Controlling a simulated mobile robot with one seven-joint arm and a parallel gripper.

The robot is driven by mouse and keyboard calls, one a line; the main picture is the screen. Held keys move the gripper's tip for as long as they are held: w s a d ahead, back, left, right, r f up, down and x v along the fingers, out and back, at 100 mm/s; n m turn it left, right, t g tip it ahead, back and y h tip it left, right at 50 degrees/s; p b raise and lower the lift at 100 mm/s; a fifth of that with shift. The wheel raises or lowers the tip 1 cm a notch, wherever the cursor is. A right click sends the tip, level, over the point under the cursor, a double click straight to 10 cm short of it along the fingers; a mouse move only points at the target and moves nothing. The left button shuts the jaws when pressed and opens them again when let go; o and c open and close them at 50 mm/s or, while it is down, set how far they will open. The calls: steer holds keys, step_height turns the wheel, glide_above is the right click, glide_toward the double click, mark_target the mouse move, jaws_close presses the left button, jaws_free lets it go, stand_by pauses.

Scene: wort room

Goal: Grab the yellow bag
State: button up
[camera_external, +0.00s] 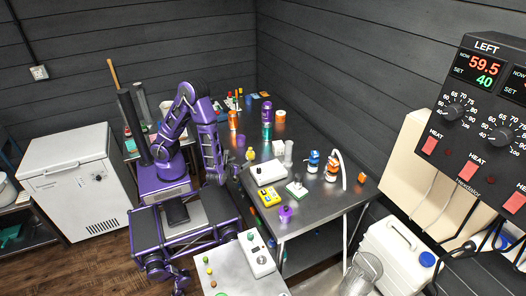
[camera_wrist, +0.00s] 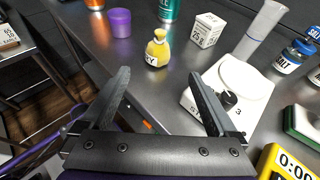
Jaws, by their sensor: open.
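In the external view my arm bends down at the table's left edge, and the fingers are hard to make out there.
A white scale (camera_wrist: 232,92) sits right of the bag, close to the right finger. A white box (camera_wrist: 207,30) and a purple cup (camera_wrist: 120,22) stand nearby. A yellow timer (camera_wrist: 288,163) is at lower right. Bare tabletop lies between the fingers and the bag.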

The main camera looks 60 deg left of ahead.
mark_target(249, 155)
steer(key=x, duration=1.5)
steer(key=shift+a+f, duration=0.15)
steer(key=shift+a, duration=0.05)
steer(key=shift+s, duration=0.1)
steer(key=c, duration=1.4)
steer(key=shift+c, duration=0.2)
